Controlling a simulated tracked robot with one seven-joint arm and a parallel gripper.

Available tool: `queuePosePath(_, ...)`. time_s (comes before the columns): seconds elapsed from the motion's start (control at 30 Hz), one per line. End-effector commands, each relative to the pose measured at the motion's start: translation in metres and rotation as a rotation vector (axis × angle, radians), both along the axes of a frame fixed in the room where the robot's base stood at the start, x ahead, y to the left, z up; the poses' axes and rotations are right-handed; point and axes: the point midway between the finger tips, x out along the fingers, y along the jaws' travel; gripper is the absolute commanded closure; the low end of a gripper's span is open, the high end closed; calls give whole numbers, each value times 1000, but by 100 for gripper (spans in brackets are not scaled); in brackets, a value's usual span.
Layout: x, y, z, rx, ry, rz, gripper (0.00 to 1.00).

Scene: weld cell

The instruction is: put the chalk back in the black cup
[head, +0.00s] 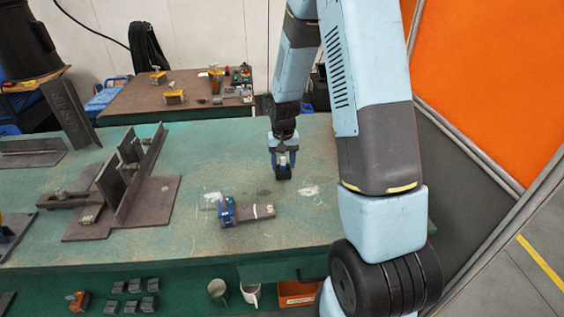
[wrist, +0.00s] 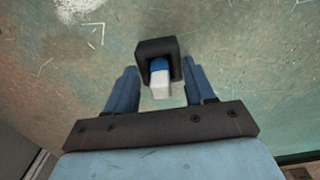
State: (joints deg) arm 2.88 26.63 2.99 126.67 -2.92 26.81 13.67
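The chalk, a white block with a blue sleeve, stands in the black cup and sticks out of its top; it shows in the wrist view (wrist: 160,84) between my fingers. The black cup is square and thick-walled, and shows just beyond the chalk in the wrist view (wrist: 146,48). In the head view the black cup (head: 283,173) is small on the green bench, under my gripper (head: 284,160). My gripper is open, its blue fingers (wrist: 162,82) apart on either side of the chalk, with a gap visible on each side. How deep the chalk sits is hidden.
A blue-and-grey tool (head: 245,211) lies on the green bench (head: 330,240) left of my gripper. A steel fixture (head: 135,185) stands further left. Mugs (head: 250,293) and an orange bin (head: 296,291) are below the bench. An orange panel (head: 490,70) borders the right.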

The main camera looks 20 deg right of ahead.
Motion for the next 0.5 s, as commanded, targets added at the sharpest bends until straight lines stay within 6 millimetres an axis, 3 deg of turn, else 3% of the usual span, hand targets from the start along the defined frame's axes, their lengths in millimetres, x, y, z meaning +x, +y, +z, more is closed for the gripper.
queuePosePath(0.27, 0, 0, 1, 0, 0, 0, 46)
queuePosePath(0.5, 1, 0, 25, 0, -4, -1, 46)
